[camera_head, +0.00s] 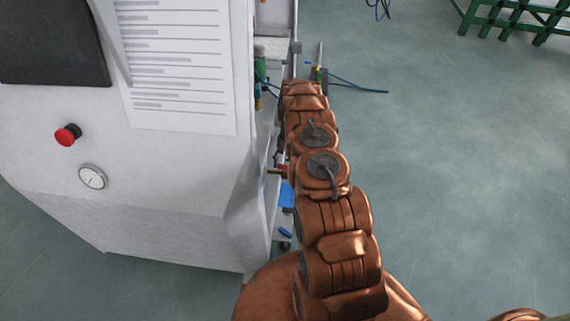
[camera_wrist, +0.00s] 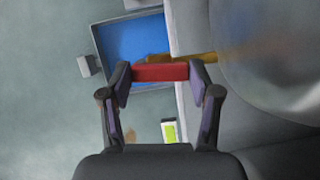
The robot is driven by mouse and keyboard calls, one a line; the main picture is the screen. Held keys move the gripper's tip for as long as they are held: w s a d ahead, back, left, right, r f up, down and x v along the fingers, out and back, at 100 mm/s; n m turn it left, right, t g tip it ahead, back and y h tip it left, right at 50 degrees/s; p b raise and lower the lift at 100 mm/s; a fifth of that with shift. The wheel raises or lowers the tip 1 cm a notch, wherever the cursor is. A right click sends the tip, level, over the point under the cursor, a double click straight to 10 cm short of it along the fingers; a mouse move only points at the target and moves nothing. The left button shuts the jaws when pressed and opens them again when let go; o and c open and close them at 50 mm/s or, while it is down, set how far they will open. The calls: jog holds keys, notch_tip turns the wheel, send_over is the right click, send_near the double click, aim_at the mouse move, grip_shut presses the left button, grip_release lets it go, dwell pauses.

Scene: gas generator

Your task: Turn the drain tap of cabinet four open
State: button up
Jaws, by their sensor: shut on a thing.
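The drain tap has a red handle (camera_wrist: 158,73) and a brass-coloured stem (camera_wrist: 207,57) that runs right toward a blurred grey rounded shape. My gripper (camera_wrist: 163,76) is shut on the red handle, with one fingertip at each end of it. In the wrist view the handle lies nearly level, roughly along the stem's direction. In the head view a small red and brass part (camera_head: 281,170) shows at the cabinet's right side, partly behind my arm. My fingers are hidden there. No cabinet number is readable.
A blue-bottomed tray (camera_wrist: 125,45) lies beyond the tap. Clear floor (camera_head: 450,170) is on the right, with a green rack (camera_head: 515,18) at the back.

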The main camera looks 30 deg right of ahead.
jog(key=shift+s, duration=0.1)
dwell(0.3)
jog(key=o, duration=1.1)
jog(key=shift+o, duration=0.2)
jog(key=shift+r, duration=0.1)
jog(key=v, duration=1.2)
